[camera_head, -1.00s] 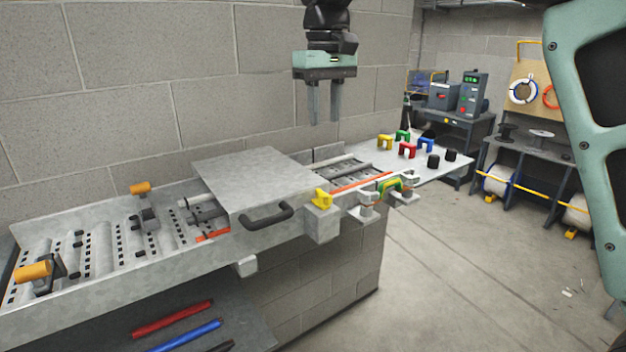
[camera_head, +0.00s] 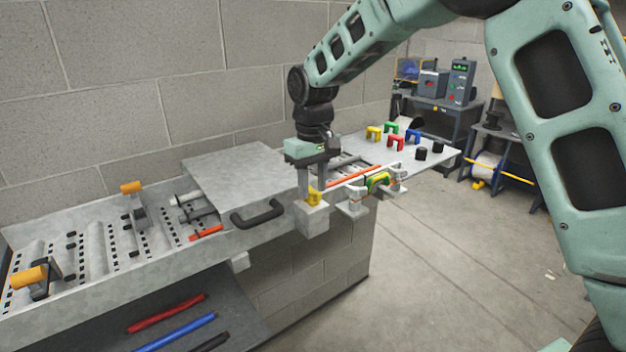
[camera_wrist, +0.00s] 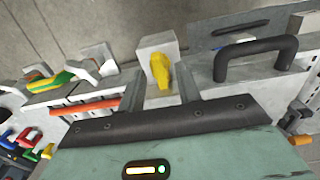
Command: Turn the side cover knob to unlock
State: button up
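The yellow side cover knob (camera_head: 314,197) sits on a grey block (camera_head: 311,219) on the front of the metal trough, right of the black cover handle. My gripper (camera_head: 312,188) is directly above the block, pointing down, its fingers apart and reaching to the knob. In the wrist view the knob (camera_wrist: 160,72) shows between the two fingertips (camera_wrist: 166,80). I cannot tell whether either finger touches it. The flat grey cover (camera_head: 235,170) lies over the trough, with its black handle (camera_head: 258,213) at the front.
A green-and-yellow piece (camera_head: 378,181) rests in clamps just right of the knob. Coloured clips (camera_head: 396,141) and black caps stand on the right-hand plate. Orange-handled levers (camera_head: 131,187) are on the left.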

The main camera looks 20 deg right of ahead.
grip_shut()
jog(key=shift+n, duration=0.4)
jog(key=n, duration=0.3)
jog(key=shift+r+n+p, duration=0.1)
jog(key=shift+n+p, duration=0.25)
jog(key=shift+n, duration=0.05)
jog(key=n+p, duration=0.1)
jog(key=n, duration=0.3)
jog(key=n+p, duration=0.1)
jog(key=n, duration=0.4)
jog(key=n+p, duration=0.2)
jog(key=n, duration=0.2)
jog(key=shift+w, duration=0.1)
jog(key=shift+n, duration=0.3)
